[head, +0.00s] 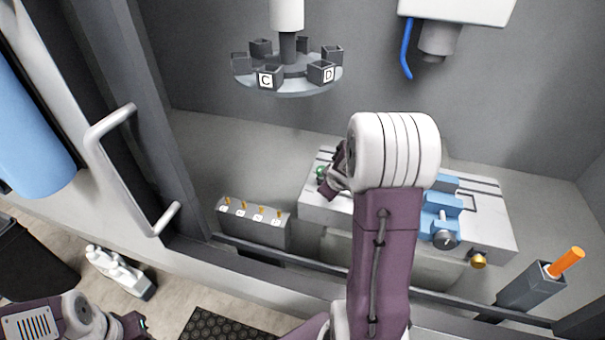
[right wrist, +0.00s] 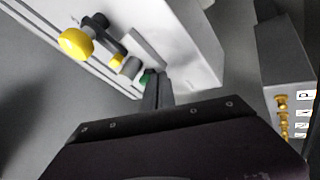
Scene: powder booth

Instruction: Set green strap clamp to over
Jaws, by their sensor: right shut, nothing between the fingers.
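The green strap clamp shows as a small green part (head: 320,172) at the left end of the white slotted table (head: 412,221), in the head view. In the right wrist view the green part (right wrist: 147,76) lies just beside my fingertips and is partly hidden by them. My right gripper (right wrist: 157,92) is shut with nothing between its fingers. I cannot tell whether it touches the clamp. In the head view my right gripper (head: 328,185) is partly hidden behind my arm. My left gripper (head: 140,324) is low at the left, away from the table; its opening is unclear.
A row of yellow toggles (head: 252,212) stands on a grey box left of the table. A blue vise (head: 440,213) sits on the table's right. A carousel with lettered boxes (head: 287,85) hangs above. A yellow knob (right wrist: 77,43) stands near the clamp. A door handle (head: 105,127) is at left.

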